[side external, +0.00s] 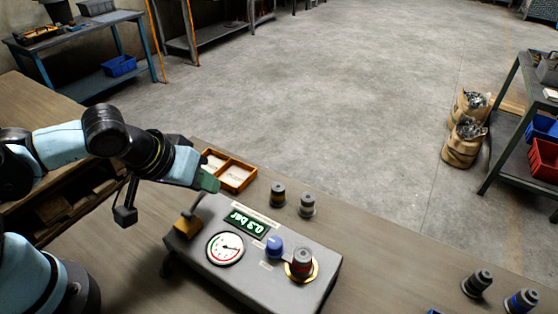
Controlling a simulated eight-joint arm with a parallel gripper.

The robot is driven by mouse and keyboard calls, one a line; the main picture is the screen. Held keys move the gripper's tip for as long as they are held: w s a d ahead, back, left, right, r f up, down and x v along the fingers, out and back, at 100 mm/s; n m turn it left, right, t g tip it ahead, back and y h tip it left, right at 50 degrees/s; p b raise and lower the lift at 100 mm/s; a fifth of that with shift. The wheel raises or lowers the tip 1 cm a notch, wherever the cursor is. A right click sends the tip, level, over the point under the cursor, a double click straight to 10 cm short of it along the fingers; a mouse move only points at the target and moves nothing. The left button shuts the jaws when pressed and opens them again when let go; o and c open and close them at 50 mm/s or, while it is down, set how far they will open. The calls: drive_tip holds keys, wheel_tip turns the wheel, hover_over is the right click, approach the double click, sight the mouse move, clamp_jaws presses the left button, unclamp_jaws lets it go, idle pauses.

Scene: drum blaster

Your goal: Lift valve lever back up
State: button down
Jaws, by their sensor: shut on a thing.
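A grey control box (295,285) sits on the wooden bench. At its left end is a yellow-brown valve block (187,226), with a thin grey lever (196,206) rising from it at a slant. My gripper (208,184) is at the lever's upper end, shut on it; the fingers hide the lever's tip.
A divided wooden tray (236,177) lies behind the box. Two small cylinders (278,194) (307,205) stand right of the tray. Two more (477,283) (521,301) stand at the far right. The bench between is mostly clear.

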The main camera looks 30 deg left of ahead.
sight(189, 216)
idle(0.3)
drive_tip(key=c, duration=1)
unclamp_jaws()
drive_tip(key=shift+o, duration=0.2)
drive_tip(key=shift+s+r, duration=0.1)
drive_tip(key=v, duration=0.7)
drive_tip(key=shift+r, duration=0.1)
drive_tip(key=w+a+f+m, duration=0.2)
drive_tip(key=w+a, duration=0.2)
drive_tip(key=a, duration=0.6)
drive_tip(key=shift+m+t+y, duration=0.4)
